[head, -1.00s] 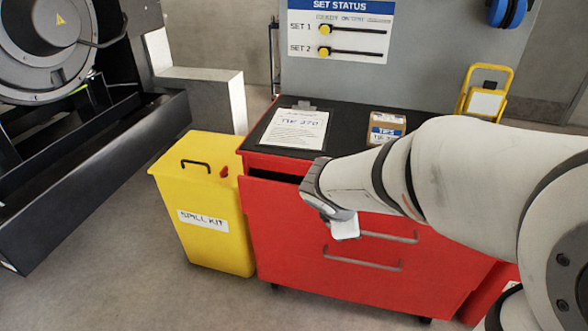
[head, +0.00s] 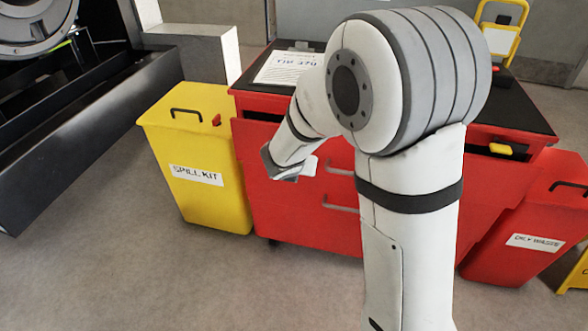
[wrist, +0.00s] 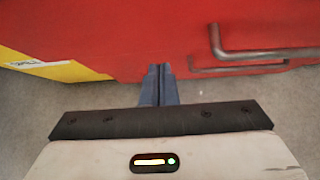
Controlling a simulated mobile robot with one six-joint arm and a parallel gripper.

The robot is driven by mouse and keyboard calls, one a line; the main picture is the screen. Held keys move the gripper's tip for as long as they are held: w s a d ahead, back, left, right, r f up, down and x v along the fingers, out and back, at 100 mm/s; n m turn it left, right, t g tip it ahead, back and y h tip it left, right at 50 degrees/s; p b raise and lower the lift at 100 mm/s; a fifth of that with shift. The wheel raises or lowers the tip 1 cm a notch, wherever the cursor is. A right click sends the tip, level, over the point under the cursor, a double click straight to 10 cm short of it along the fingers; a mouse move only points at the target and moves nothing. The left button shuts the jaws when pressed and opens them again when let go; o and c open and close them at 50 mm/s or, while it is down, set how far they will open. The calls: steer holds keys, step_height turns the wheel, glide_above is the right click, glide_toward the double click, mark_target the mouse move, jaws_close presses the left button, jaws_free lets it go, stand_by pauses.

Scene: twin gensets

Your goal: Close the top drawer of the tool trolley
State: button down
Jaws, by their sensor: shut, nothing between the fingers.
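The red tool trolley (head: 262,205) stands mid-picture in the head view, partly hidden behind my arm. A dark gap shows under its black top, and a yellow item (head: 508,150) shows inside at the right, so the top drawer (head: 258,145) looks partly open. Its bar handle (head: 340,172) is partly covered by my arm; it also shows in the wrist view (wrist: 265,52). My gripper (wrist: 158,70) is shut and empty, its fingertips against or just short of the red front, left of the handles. I cannot tell if they touch. The head view hides the fingertips.
A yellow spill kit bin (head: 200,195) stands close against the trolley's left side. A red oily waste bin (head: 520,225) stands at its right. A clipboard sheet (head: 285,70) lies on the trolley top. Grey floor (head: 130,260) is free in front and left.

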steer(key=shift+w+d+f, duration=0.1)
steer(key=shift+w+d, duration=0.15)
steer(key=shift+w, duration=0.5)
steer(key=shift+w+d+f, duration=0.1)
steer(key=shift+w+d, duration=0.1)
steer(key=shift+w, duration=0.5)
steer(key=shift+w+d+f, duration=0.1)
steer(key=shift+w+d, duration=0.15)
steer(key=shift+w, duration=0.5)
steer(key=shift+p, duration=0.3)
steer(key=w, duration=0.1)
steer(key=w+d+p, duration=0.1)
steer(key=w, duration=0.1)
steer(key=shift+w+d+r, duration=0.1)
steer(key=shift+w, duration=0.1)
steer(key=shift+w+d+r, duration=0.1)
steer(key=shift+w+r, duration=0.05)
steer(key=shift+w, duration=0.15)
